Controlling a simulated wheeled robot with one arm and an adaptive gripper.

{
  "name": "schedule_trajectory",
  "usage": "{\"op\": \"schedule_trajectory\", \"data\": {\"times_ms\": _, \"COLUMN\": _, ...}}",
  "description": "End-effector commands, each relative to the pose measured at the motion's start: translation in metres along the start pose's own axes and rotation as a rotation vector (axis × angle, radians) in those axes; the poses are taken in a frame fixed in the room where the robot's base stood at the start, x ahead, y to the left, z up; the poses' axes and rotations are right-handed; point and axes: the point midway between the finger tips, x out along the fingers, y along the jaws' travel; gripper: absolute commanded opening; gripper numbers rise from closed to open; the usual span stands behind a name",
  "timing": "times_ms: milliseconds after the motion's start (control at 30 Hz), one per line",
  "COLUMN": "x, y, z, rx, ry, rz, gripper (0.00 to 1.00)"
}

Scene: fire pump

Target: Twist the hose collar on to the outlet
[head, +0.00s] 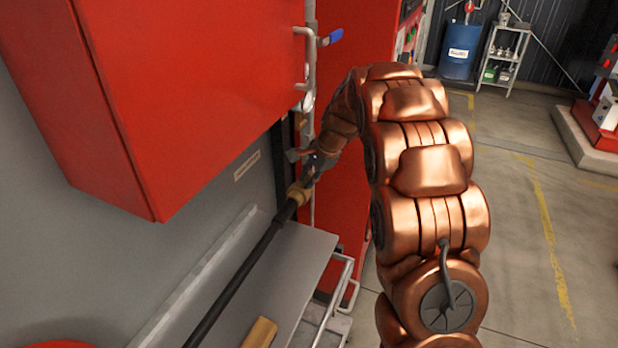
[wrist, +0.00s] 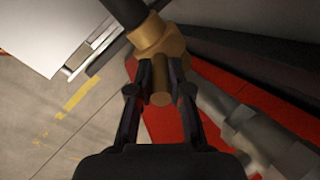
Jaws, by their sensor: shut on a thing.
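The brass hose collar (head: 298,193) sits at the end of a black hose (head: 240,277) in the head view. In the wrist view the collar (wrist: 158,40) is just ahead of my fingers, with the black hose (wrist: 125,9) running off past the top edge. My gripper (wrist: 161,84) is shut on a brass lug of the collar, one finger on each side. In the head view my gripper (head: 317,168) is small and partly covers that area. I cannot make out the outlet or tell whether the collar touches it.
A red cabinet (head: 190,80) overhangs at the left. A grey shelf (head: 275,275) lies below the hose, with a yellowish block (head: 260,332) on it. A grey pipe with a blue-handled valve (head: 332,38) runs near my gripper. Open floor (head: 510,230) lies to the right.

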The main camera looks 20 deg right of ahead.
Motion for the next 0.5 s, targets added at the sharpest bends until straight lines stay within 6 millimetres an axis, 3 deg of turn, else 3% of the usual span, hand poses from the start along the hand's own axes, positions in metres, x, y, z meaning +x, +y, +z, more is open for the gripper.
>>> {"op": "schedule_trajectory", "data": {"times_ms": 33, "x": 0.0013, "y": 0.001, "z": -0.0002, "rx": 0.0, "ry": 0.0, "rz": 0.003, "gripper": 0.0}}
{"op": "schedule_trajectory", "data": {"times_ms": 67, "x": 0.0013, "y": 0.0011, "z": -0.0002, "rx": 0.0, "ry": 0.0, "rz": 0.003, "gripper": 0.2}}
{"op": "schedule_trajectory", "data": {"times_ms": 267, "x": 0.0012, "y": 0.001, "z": 0.0002, "rx": -0.001, "ry": 0.0, "rz": 0.003, "gripper": 0.41}}
{"op": "schedule_trajectory", "data": {"times_ms": 500, "x": 0.001, "y": 0.0007, "z": 0.0007, "rx": -0.002, "ry": 0.0, "rz": 0.003, "gripper": 0.43}}
